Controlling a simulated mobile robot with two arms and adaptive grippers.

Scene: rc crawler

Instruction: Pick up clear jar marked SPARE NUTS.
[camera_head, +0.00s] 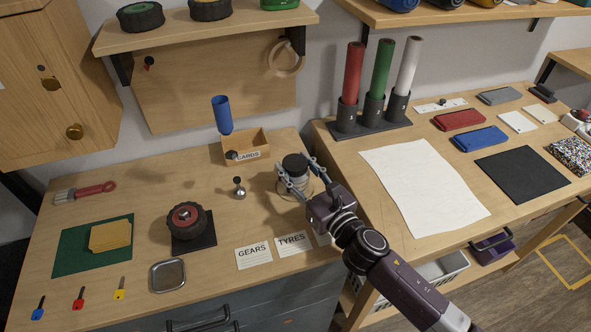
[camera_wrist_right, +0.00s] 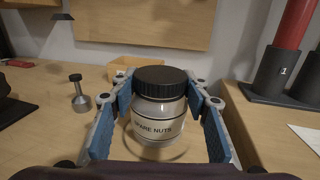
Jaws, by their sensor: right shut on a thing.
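The clear jar with a black lid and a SPARE NUTS label (camera_wrist_right: 155,125) stands upright in the middle of the right wrist view. In the head view the jar (camera_head: 294,166) is near the right edge of the left workbench. My right gripper (camera_head: 293,181) has a finger on either side of the jar and is shut on it. The blue finger pads also show in the right wrist view (camera_wrist_right: 162,110). A pale ring shows around the jar's base; I cannot tell whether the jar touches the bench. My left gripper is not in view.
A wooden CARDS box (camera_head: 261,143) stands behind the jar. A small metal piece with a dark knob (camera_head: 239,188) is to its left. GEARS (camera_head: 253,256) and TYRES (camera_head: 294,243) cards lie in front. A tube rack (camera_head: 369,127) stands on the right bench.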

